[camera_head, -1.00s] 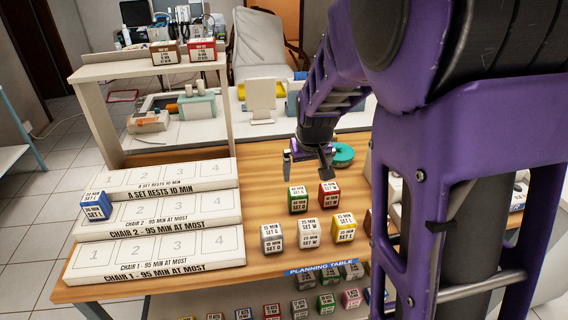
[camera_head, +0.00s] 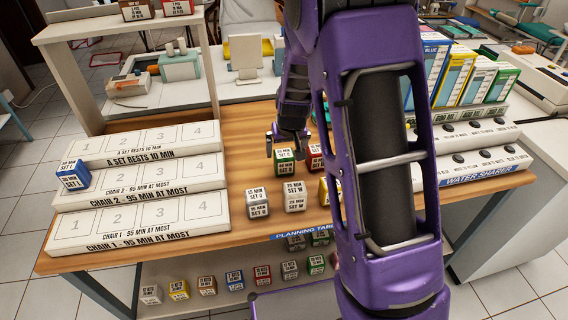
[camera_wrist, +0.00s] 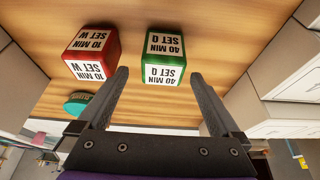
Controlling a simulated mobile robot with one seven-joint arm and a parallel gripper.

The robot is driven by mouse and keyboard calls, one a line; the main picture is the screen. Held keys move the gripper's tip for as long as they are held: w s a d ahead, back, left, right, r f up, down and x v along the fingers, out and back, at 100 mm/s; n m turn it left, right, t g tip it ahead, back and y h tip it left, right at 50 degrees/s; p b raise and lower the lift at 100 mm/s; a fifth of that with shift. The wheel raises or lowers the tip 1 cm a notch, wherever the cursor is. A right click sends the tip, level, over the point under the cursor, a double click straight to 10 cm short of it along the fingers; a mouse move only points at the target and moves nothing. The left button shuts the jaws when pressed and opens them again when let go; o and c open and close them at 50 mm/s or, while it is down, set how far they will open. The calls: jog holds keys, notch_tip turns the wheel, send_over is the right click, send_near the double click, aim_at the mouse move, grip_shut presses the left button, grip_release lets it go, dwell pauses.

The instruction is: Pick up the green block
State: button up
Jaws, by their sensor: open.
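The green block (camera_head: 285,163), with white labels reading 40 MIN SET Q in the wrist view (camera_wrist: 164,58), sits on the wooden table. My gripper (camera_head: 288,136) is just behind and above it in the head view. In the wrist view my gripper (camera_wrist: 162,80) has its two fingers spread wide, with the green block between and beyond their tips. Nothing is held. A red block (camera_wrist: 92,53) marked 10 MIN SET W stands beside the green one, close to one fingertip.
Two whitish blocks (camera_head: 257,203) (camera_head: 294,197) stand in front of the green block. A stepped white rack (camera_head: 140,178) holds a blue block (camera_head: 72,174) at left. A water sharer unit (camera_head: 478,158) stands at right. More blocks line a lower shelf.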

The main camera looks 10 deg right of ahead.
jog(key=shift+a+x, duration=0.2)
jog(key=shift+x, duration=2.9)
jog(key=shift+c, duration=0.3)
jog(key=c, duration=1.4)
